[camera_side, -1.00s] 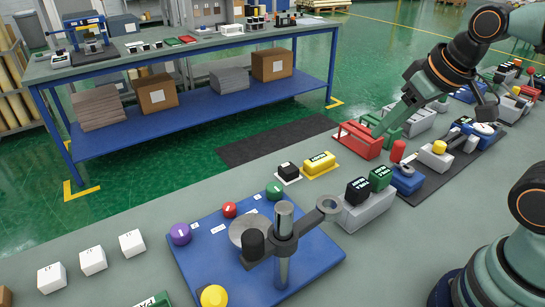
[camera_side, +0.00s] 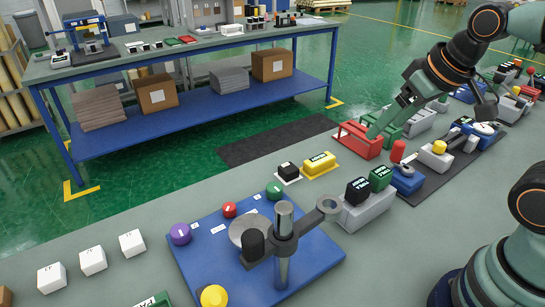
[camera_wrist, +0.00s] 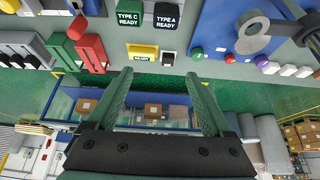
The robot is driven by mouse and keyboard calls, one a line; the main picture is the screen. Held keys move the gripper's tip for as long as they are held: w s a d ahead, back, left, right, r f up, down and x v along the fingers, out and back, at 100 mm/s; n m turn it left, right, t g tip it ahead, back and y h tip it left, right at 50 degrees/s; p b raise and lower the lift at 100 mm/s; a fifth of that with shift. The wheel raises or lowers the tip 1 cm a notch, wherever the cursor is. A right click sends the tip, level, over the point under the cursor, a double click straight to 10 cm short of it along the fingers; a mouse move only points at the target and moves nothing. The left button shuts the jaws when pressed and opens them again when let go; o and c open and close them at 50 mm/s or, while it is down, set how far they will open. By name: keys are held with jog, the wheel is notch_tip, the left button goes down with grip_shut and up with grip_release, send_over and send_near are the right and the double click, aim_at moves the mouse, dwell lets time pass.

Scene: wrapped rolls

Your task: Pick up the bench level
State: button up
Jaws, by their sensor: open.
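I cannot pick out a bench level with certainty in either view. My gripper (camera_wrist: 160,76) is open and empty in the wrist view, with one green finger on each side. In the side view my gripper (camera_side: 378,131) comes down from the upper right, with its tips seen near the red holder (camera_side: 358,141). In the wrist view that red holder (camera_wrist: 92,54) is left of the fingers and apart from them. A yellow block (camera_side: 319,165) with a label lies on the grey bench; in the wrist view the yellow block (camera_wrist: 142,50) shows beyond the fingertips.
A small black block (camera_side: 288,171) sits beside the yellow one. Green and black blocks stand on a grey base (camera_side: 366,212). A blue board (camera_side: 325,251) carries a metal post and coloured knobs. White blocks (camera_side: 93,261) are front left. A blue bench (camera_side: 200,112) stands behind.

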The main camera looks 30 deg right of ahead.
jog(key=w+d+r+m+g, duration=0.1)
jog(key=w+m+g, duration=0.1)
jog(key=w+m, duration=0.45)
jog(key=m+g, duration=0.4)
jog(key=m, duration=0.8)
send_over(320, 159)
notch_tip(320, 159, down, 13)
jog(key=shift+n, duration=0.25)
notch_tip(320, 159, down, 12)
jog(key=shift+w+d+r, duration=0.1)
jog(key=shift+r, duration=0.15)
grip_shut()
